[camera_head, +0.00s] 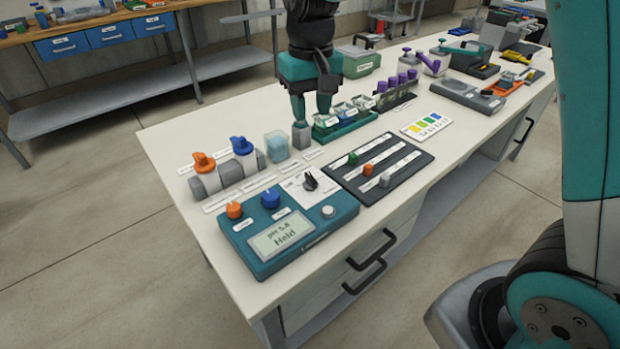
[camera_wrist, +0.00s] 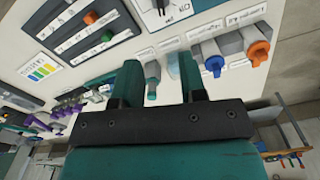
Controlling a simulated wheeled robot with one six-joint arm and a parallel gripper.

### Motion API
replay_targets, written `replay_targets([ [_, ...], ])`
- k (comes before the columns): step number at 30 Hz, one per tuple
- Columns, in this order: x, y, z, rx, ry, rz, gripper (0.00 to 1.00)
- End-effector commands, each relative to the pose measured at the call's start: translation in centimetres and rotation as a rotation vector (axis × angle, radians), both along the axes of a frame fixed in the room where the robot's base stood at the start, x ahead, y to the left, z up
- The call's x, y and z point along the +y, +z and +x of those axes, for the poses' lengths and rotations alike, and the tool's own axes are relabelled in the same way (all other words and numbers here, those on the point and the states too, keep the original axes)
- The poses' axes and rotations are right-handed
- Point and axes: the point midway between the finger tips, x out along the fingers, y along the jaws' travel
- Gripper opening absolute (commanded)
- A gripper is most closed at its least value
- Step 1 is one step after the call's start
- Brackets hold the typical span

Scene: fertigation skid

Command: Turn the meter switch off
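The teal meter (camera_head: 285,240) sits at the near corner of the white bench, its display reading "pH 5.8 Held". On it are an orange knob (camera_head: 234,210), a blue knob (camera_head: 270,197) and a pale round button (camera_head: 328,211). A black switch lever (camera_head: 311,181) stands on a white plate behind the meter; its plate text is too small to read. The lever also shows at the top edge of the wrist view (camera_wrist: 161,5). My gripper (camera_head: 312,112) points down behind the switch, over the small-jar row. Its fingers are apart, with nothing held between them (camera_wrist: 158,66).
A dark slider panel (camera_head: 382,167) lies right of the switch. Orange (camera_head: 203,162) and blue (camera_head: 241,146) valve handles stand to its left. A clear bluish container (camera_head: 276,145), a grey post (camera_head: 301,136) and a green jar rack (camera_head: 345,130) stand near my fingers.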

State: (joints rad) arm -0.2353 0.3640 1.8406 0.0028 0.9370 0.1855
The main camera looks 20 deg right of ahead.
Motion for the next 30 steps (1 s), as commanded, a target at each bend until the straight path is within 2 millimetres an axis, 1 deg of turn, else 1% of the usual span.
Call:
replay_targets([
  [5,0.1,-3.5,-0.2,0.007,0.003,-0.001,0.38],
  [12,0.1,-9.1,-0.2,0.007,0.004,0.0,0.38],
  [18,0.1,-13.2,-0.2,0.005,0.005,0.001,0.38],
  [21,0.1,-14.6,-0.2,0.003,0.005,0.001,0.38],
  [24,0.1,-15.6,-0.2,0.002,0.005,0.001,0.38],
  [30,0.1,-16.3,-0.2,0.001,0.005,0.002,0.38],
])
